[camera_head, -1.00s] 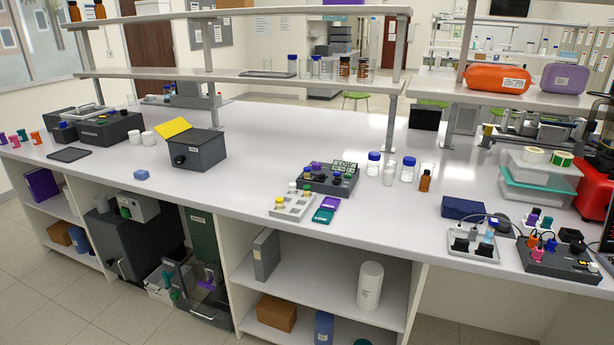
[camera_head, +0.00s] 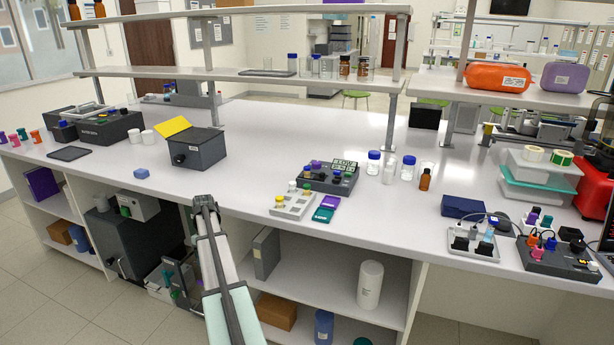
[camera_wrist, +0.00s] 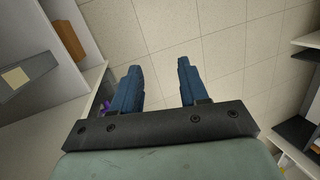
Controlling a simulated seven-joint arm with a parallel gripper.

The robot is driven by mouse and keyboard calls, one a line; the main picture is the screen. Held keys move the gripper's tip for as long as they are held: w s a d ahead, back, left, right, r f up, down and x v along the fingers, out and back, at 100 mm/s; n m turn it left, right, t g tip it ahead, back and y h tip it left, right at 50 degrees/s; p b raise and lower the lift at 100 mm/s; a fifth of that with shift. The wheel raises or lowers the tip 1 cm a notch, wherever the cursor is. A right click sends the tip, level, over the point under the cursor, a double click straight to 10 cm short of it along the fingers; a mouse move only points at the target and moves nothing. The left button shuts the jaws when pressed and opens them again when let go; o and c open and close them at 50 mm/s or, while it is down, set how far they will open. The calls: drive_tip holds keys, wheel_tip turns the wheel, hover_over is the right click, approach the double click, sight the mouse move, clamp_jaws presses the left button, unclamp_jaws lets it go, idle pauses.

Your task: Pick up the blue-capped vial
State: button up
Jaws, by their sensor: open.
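Several small vials with coloured caps stand in a dark device (camera_head: 312,187) at mid-bench; some caps there look blue or purple, too small to tell apart surely. A vial with a blue cap (camera_head: 551,243) stands in the dark box (camera_head: 560,262) at the right, near orange and pink ones. I cannot tell which vial is the task's. My gripper (camera_head: 204,201) is at the bench's front edge, left of the mid-bench device and apart from all vials. In the wrist view its two blue fingers (camera_wrist: 157,88) are spread, with only floor between them.
A pale rack (camera_head: 292,207) with capped vials and purple and teal plates lie before the mid-bench device. Blue-capped bottles (camera_head: 374,160) stand behind it. A shelf spans the bench's back.

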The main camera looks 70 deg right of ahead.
drive_tip(key=shift+m+t+h, duration=0.3)
drive_tip(key=shift+t, duration=0.5)
drive_tip(key=s+d+r, duration=0.2)
drive_tip(key=d+r, duration=0.3)
drive_tip(key=r, duration=0.1)
drive_tip(key=s+d+r, duration=0.3)
drive_tip(key=d+r, duration=0.3)
drive_tip(key=s+d+r, duration=0.2)
drive_tip(key=d+r, duration=0.3)
drive_tip(key=r, duration=0.2)
drive_tip(key=shift+s+d, duration=0.3)
drive_tip(key=shift+s, duration=0.05)
drive_tip(key=s+d+r+m+t+h, duration=0.25)
drive_tip(key=s+d+r+m, duration=0.3)
drive_tip(key=d, duration=0.55)
drive_tip(key=m+h, duration=0.4)
drive_tip(key=m, duration=0.1)
approach(307, 167)
drive_tip(key=shift+n, duration=0.35)
drive_tip(key=x, duration=1)
drive_tip(key=shift+a+f, duration=0.1)
drive_tip(key=shift+f, duration=0.2)
drive_tip(key=shift+c, duration=0.4)
drive_tip(key=c, duration=0.7)
drive_tip(key=shift+r, duration=0.15)
